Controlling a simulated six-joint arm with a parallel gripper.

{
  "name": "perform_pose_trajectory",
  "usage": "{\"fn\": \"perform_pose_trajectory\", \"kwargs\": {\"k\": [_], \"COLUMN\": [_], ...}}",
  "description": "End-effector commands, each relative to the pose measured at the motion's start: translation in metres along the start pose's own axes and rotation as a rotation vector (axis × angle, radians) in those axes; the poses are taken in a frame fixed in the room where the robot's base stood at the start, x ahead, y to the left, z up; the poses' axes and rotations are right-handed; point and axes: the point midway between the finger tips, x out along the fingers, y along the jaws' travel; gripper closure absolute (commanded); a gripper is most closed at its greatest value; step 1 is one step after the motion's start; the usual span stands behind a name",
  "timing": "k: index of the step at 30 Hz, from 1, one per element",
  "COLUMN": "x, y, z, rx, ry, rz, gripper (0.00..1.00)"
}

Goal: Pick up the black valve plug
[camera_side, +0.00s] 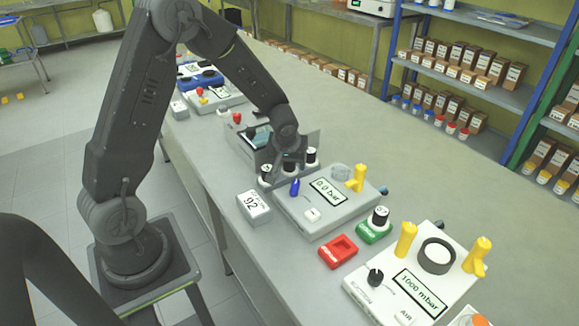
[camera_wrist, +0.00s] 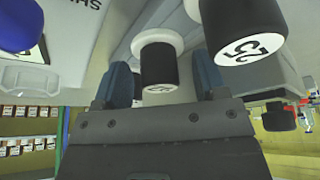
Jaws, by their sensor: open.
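A black valve plug with a white collar (camera_wrist: 158,66) sits in the wrist view between the two blue-grey fingers of my gripper (camera_wrist: 162,82). The fingers stand apart on either side of it, with a gap visible on each side. A larger-looking black plug with a white numbered label (camera_wrist: 240,25) is just right of the right finger. In the side view my gripper (camera_side: 284,155) is low over a row of black-capped plugs (camera_side: 311,156) at the back edge of the 0.0 bar unit (camera_side: 345,215). The arm and hand partly hide this row.
A blue plug (camera_side: 294,187) stands close by; it also shows in the wrist view (camera_wrist: 18,22). A black plug in a green holder (camera_side: 376,222), a red holder (camera_side: 339,251) and the 1000 mbar unit (camera_side: 418,292) are nearer the camera. The bench's right side (camera_side: 420,180) is clear.

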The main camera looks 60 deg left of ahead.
Motion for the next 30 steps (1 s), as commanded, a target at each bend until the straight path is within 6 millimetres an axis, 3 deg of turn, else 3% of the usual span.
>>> {"fn": "perform_pose_trajectory", "kwargs": {"k": [5, 21, 30], "x": [0.0001, -0.0003, -0.0022], "y": [-0.0001, -0.0001, 0.0], "z": [-0.0002, 0.0, -0.0011], "rx": [0.0, 0.0, 0.0], "ry": [0.0, 0.0, 0.001], "rz": [0.0, 0.0, 0.0], "gripper": [0.35, 0.85, 0.86]}}
